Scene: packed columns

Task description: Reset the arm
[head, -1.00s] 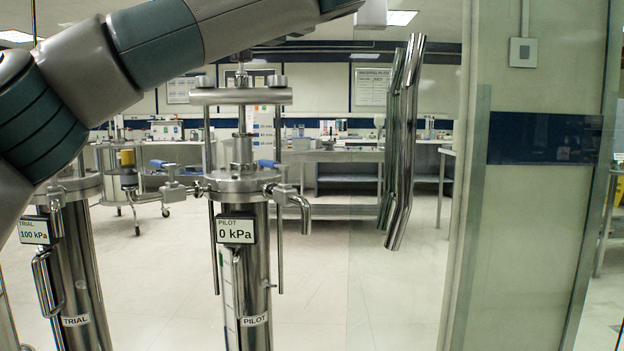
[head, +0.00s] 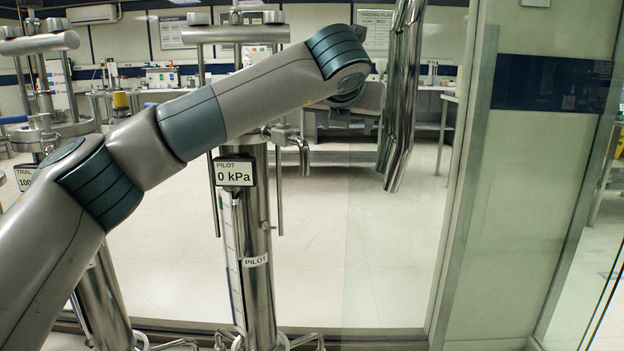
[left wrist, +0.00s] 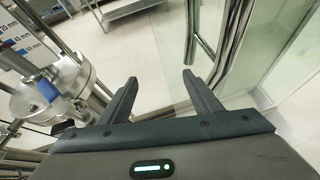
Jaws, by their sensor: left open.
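My left arm (head: 205,120) reaches from the lower left of the head view to the centre, passing in front of the upper part of the PILOT column (head: 257,265). My left gripper is not clearly visible there. In the left wrist view my left gripper (left wrist: 158,95) is open, with its two dark fingers spread and nothing between them. Pale floor shows beyond them. A steel flange (left wrist: 50,97) with a blue handle lies to the left of the fingers, apart from them. My right gripper is in neither view.
The PILOT display (head: 235,173) reads 0 kPa. The TRIAL display (head: 24,178) is partly covered by my arm. Long chrome door handles (head: 398,120) and a glass door edge stand right of my arm. Floor (head: 340,255) between the PILOT column and the door frame looks clear.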

